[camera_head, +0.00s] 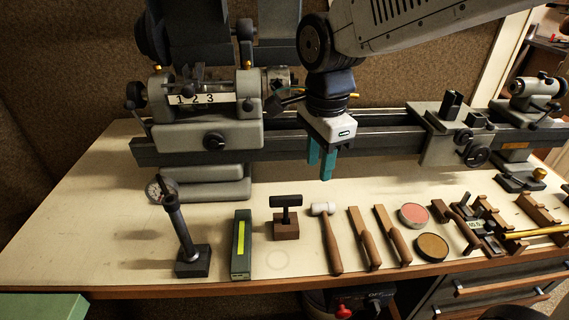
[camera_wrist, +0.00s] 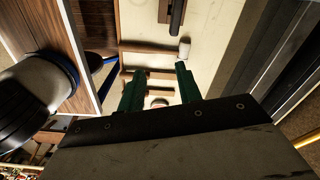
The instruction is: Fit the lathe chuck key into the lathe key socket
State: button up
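The chuck key, a black T-handled tool (camera_head: 286,201), stands upright in a small wooden block (camera_head: 286,231) at the front middle of the bench. Its dark bar also shows at the top of the wrist view (camera_wrist: 177,16). My gripper (camera_head: 321,165), with two teal fingers, hangs pointing down in front of the lathe bed, behind and right of the key and apart from it. In the wrist view its fingers (camera_wrist: 158,80) are spread with nothing held between them. The lathe chuck (camera_head: 279,80) is at the headstock's right end; I cannot make out a key socket on it.
A white-headed mallet (camera_head: 329,235), wooden-handled tools (camera_head: 364,238) and round tins (camera_head: 413,215) lie right of the key. A dark box with a yellow stripe (camera_head: 241,245) and a gauge stand (camera_head: 191,262) are left. The lathe bed (camera_head: 385,142) runs behind; bare bench lies between.

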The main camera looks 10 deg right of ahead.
aim_at(285, 196)
jog(key=w+a+f+m, duration=0.1)
jog(key=a, duration=0.1)
jog(key=a+f+m, duration=0.1)
jog(key=a, duration=0.1)
jog(key=w+a+f+m, duration=0.1)
jog(key=a, duration=0.1)
jog(key=shift+w+m, duration=0.35)
jog(key=shift+m, duration=0.05)
jog(key=shift+d+f, duration=0.1)
jog(key=shift+f, duration=4.25)
grip_shut()
jog(key=shift+r, duration=0.1)
jog(key=shift+r, duration=2.65)
